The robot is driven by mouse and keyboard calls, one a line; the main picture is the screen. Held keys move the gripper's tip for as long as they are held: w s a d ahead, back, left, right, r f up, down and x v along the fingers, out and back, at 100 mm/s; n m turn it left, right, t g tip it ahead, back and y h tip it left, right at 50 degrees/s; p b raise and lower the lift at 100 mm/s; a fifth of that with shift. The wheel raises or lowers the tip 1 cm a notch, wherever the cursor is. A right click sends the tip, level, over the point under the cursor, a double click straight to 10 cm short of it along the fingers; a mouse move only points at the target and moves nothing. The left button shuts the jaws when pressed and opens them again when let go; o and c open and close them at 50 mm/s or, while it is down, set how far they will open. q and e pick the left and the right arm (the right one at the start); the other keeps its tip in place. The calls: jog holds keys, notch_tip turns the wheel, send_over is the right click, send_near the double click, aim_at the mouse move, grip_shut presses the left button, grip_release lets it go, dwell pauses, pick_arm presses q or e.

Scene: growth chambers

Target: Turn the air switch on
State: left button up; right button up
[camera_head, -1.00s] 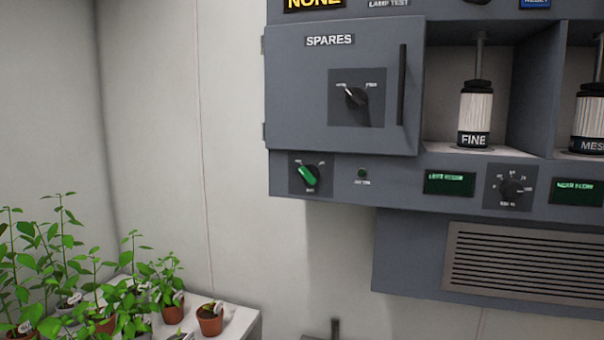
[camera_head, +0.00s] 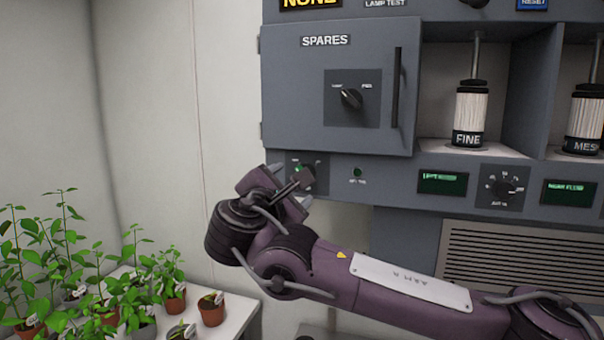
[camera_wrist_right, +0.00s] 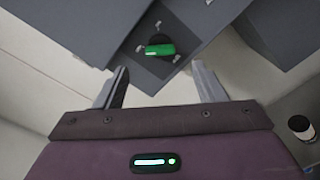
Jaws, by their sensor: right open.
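A green-handled rotary switch, which fits the air switch, is on a dark plate at the panel's lower left. In the head view only a bit of its green handle (camera_head: 297,169) shows behind my gripper; its label is too small to read. In the right wrist view the green handle (camera_wrist_right: 160,50) lies just beyond and between the fingertips, with a pale mark at its left end. My right gripper (camera_wrist_right: 160,70) is open and empty, facing the plate, and no contact shows. It is also in the head view (camera_head: 288,190). My left gripper is not in view.
A small dark green lamp (camera_head: 357,172) sits right of the switch. Above is the SPARES door (camera_head: 300,90) with a black knob (camera_head: 350,98) and a vertical handle (camera_head: 397,88). Potted plants (camera_head: 211,310) stand on a white bench at lower left. A vent grille (camera_head: 520,255) is at lower right.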

jog(key=p+x, duration=0.4)
jog(key=x, duration=0.3)
jog(key=shift+w, duration=0.25)
jog(key=c, duration=1)
jog(key=shift+f+m+b, duration=0.2)
jog(key=shift+m+b, duration=2.75)
jog(key=shift+b, duration=0.6)
jog(key=shift+f+m+b, duration=0.15)
jog(key=shift+m+b, duration=2.85)
jog(key=shift+b, duration=0.6)
jog(key=shift+f+m+b, duration=0.2)
jog(key=shift+m+b, duration=2.75)
jog(key=shift+b, duration=0.6)
